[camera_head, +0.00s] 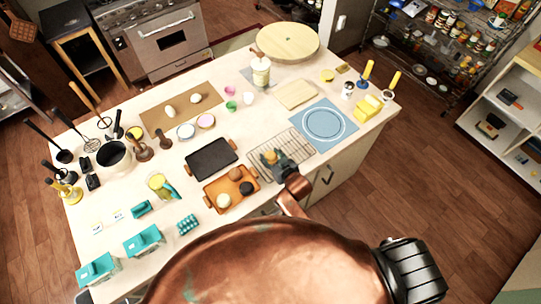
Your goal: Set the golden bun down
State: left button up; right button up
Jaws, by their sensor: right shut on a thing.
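My right gripper (274,160) is shut over the near left part of a wire cooling rack (300,143). A small golden-yellow patch shows at its fingers, which fits the golden bun; the fingers hide most of it. I cannot tell whether the bun touches the rack. An orange-brown tray (213,189) lies just left of the gripper and holds a pale bun, a brown bun and a dark bun. My left gripper is not in view.
A black tray (211,158) lies left of the rack. A blue mat with a plate (323,123) lies to its right. A cutting board (296,94) is behind. Teal boxes (143,241) stand at the front left. The rack's right part is bare.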

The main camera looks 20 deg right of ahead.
jog(key=shift+f, duration=0.1)
jog(key=o, duration=1.2)
jog(key=shift+c, duration=0.2)
jog(key=shift+r, duration=0.2)
jog(key=v, duration=1.2)
jog(key=shift+b, duration=0.3)
